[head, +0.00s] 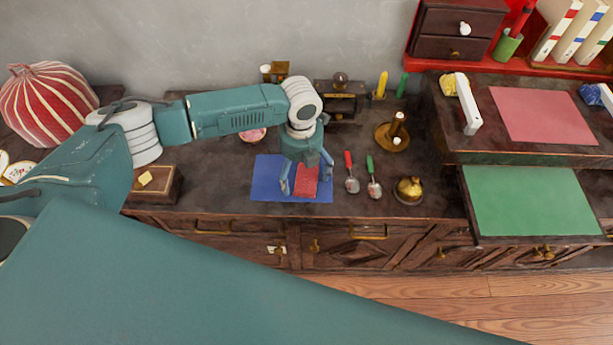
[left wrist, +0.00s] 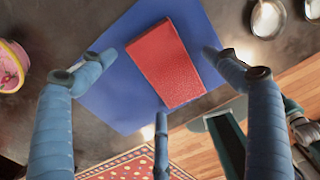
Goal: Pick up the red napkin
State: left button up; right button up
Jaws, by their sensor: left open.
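The red napkin (head: 311,180) is a small red rectangle lying on a blue mat (head: 264,182) on the dark wooden counter. My left gripper (head: 306,182) points down over it, open, and its fingers partly cover the napkin in the head view. In the left wrist view the whole napkin (left wrist: 165,62) shows on the blue mat (left wrist: 105,100), slightly slanted. The blue fingers of the left gripper (left wrist: 158,72) are spread around it, with nothing held between them.
A red-handled spoon (head: 351,178) and a green-handled spoon (head: 374,182) lie right of the mat. A golden bell-like object (head: 409,190) stands farther right. A wooden box (head: 152,187) is to the left. The counter's front edge runs just below the mat.

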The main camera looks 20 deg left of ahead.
pick_arm(q)
jog(key=c, duration=1.3)
jog(key=shift+o, duration=0.2)
jog(key=shift+r, duration=0.1)
